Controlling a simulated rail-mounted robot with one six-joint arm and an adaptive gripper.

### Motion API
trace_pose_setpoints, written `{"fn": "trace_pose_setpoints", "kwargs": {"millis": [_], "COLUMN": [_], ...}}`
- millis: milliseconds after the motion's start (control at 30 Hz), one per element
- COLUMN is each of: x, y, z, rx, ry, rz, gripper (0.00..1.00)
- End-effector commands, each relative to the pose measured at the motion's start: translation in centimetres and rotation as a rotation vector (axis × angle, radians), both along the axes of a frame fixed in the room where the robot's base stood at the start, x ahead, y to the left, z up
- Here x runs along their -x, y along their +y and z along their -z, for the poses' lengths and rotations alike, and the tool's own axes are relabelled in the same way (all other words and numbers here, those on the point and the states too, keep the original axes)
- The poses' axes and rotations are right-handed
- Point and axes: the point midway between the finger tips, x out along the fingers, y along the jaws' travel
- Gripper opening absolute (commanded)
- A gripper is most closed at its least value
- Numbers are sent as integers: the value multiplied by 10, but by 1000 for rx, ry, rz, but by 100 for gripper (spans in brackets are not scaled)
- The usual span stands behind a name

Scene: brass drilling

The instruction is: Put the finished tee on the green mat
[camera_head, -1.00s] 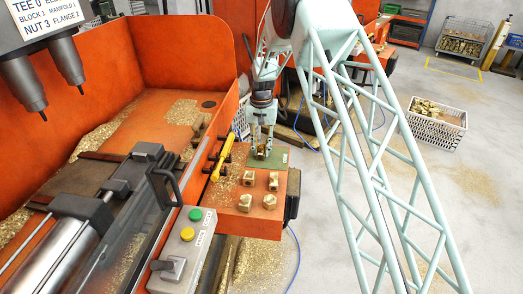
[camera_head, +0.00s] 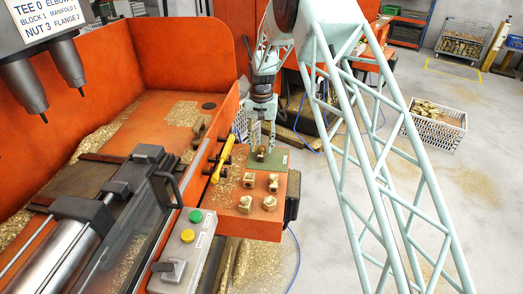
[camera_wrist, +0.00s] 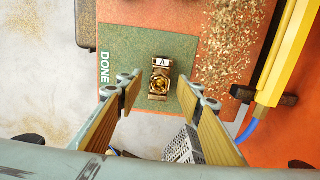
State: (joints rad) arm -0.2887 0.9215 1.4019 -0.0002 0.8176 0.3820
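The brass tee (camera_wrist: 160,80), with a white tag marked "A", lies on the green mat (camera_wrist: 128,70) lettered "DONE" in the wrist view. In the head view the tee (camera_head: 261,154) shows small on the mat (camera_head: 280,160), at the far end of the orange ledge. My gripper (camera_wrist: 162,95) is open, with its two fingers wide apart on either side of the tee and clear of it. In the head view my gripper (camera_head: 262,142) is just above and behind the tee.
Several brass fittings (camera_head: 270,202) stand on the orange ledge in front of the mat. A yellow-handled tool (camera_head: 222,157) lies on the ledge's left. A control box (camera_head: 187,240) with green and yellow buttons is nearer. A white crate (camera_head: 435,127) stands on the floor at right.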

Motion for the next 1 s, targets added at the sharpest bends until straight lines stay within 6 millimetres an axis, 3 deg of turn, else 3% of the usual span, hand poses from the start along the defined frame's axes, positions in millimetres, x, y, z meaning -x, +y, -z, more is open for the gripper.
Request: {"fn": "trace_pose_setpoints", "kwargs": {"millis": [500,700,1000], "x": [0,0,0], "y": [0,0,0], "z": [-74,-87,-90], "rx": [0,0,1], "ry": [-1,1,1], "rz": [0,0,0], "gripper": [34,34,34]}}
